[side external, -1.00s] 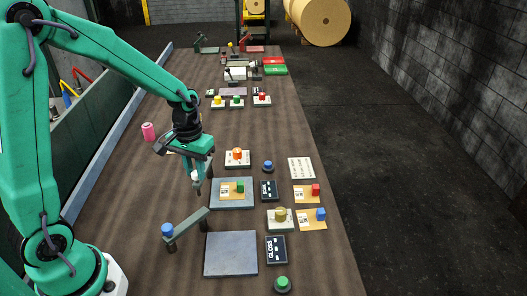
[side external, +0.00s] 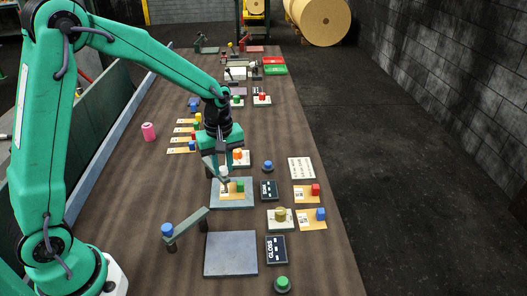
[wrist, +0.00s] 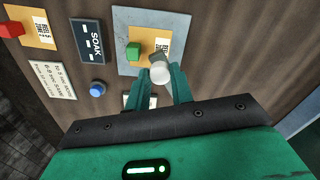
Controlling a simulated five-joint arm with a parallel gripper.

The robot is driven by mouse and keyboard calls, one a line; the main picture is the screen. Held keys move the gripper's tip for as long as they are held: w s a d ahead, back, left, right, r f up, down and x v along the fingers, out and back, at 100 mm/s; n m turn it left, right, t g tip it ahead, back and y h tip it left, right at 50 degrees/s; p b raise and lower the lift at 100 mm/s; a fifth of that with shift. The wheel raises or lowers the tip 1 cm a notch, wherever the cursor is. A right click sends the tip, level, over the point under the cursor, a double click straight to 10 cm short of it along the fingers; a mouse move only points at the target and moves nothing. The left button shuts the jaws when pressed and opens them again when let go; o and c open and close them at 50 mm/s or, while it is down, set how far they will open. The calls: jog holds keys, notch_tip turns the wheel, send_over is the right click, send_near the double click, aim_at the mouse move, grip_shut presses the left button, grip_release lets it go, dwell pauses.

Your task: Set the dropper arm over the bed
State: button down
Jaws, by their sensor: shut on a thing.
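My gripper (side external: 222,172) is shut on a white knob (wrist: 160,73), which sits between the fingertips in the wrist view. In the side view a grey-green dropper arm (side external: 211,164) runs beside the fingers to the knob. The blue-grey bed (side external: 245,203) lies below, with a tan card and a green block (side external: 240,186) on it. The knob is above the bed's left part, beside the green block; the gap to the bed is hard to judge. The bed also shows in the wrist view (wrist: 127,24). My gripper hides much of the dropper arm and its post.
A similar arm (side external: 187,226) with a blue knob stands nearer, left of an empty bed (side external: 230,254). A black SOAK sign (side external: 269,190) and a blue button (side external: 268,165) are right of the bed. An orange-topped unit (side external: 238,157) stands just behind it.

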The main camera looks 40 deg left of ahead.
jog(key=shift+w+r+n, duration=0.1)
jog(key=shift+w+n, duration=0.2)
jog(key=c, duration=1.2)
grip_release()
jog(key=shift+r, duration=3.9)
